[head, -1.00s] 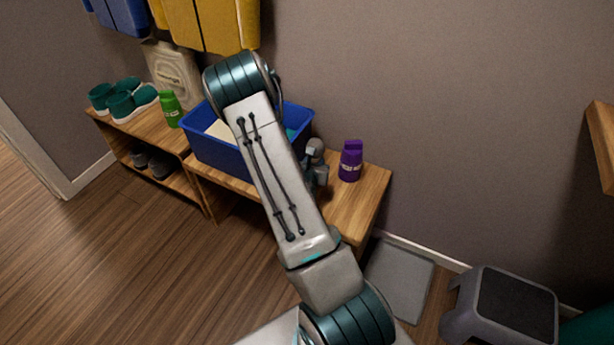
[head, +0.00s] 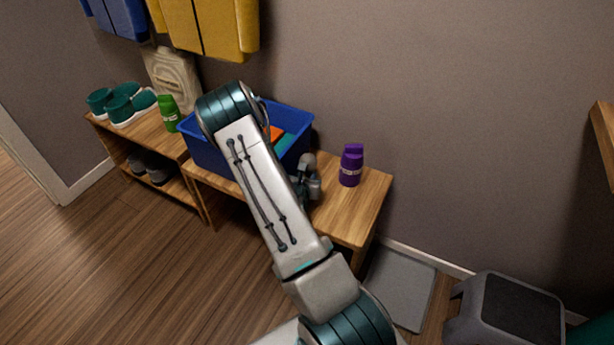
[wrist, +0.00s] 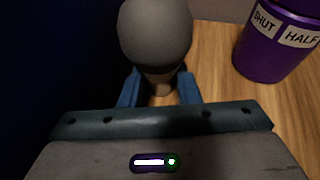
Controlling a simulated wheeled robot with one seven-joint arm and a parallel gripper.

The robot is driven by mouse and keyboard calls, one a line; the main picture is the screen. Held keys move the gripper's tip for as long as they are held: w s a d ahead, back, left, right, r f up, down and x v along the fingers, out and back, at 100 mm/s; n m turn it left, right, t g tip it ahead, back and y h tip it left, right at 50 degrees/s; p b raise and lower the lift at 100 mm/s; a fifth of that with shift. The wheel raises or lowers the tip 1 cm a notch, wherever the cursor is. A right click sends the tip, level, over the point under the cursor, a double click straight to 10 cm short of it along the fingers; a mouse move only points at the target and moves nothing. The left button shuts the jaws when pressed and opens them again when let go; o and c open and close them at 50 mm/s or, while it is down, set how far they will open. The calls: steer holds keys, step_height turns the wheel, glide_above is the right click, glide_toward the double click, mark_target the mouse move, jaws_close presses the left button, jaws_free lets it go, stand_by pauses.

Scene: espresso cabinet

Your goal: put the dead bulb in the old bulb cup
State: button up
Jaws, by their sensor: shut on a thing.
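My gripper (wrist: 160,92) is shut on a grey, round-headed thing with a paler neck, which looks like the dead bulb (wrist: 155,32). Its blue fingers sit on either side of the neck. In the head view the gripper is mostly hidden behind my arm, low over the right part of the bench. A purple container (head: 351,167) stands upright on the bench, just right of the gripper. In the wrist view the purple container (wrist: 268,55) shows a label reading "SHUT HALF", apart from the held bulb. I cannot tell which thing is the old bulb cup.
A blue bin (head: 206,152) with orange and teal things in it stands on the wooden bench (head: 355,212), left of the gripper. A green bottle (head: 169,113) and shoes (head: 122,108) are farther left. A grey stool (head: 505,310) stands on the floor at right.

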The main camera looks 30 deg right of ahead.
steer(key=o, duration=1.1)
steer(key=shift+r, duration=0.1)
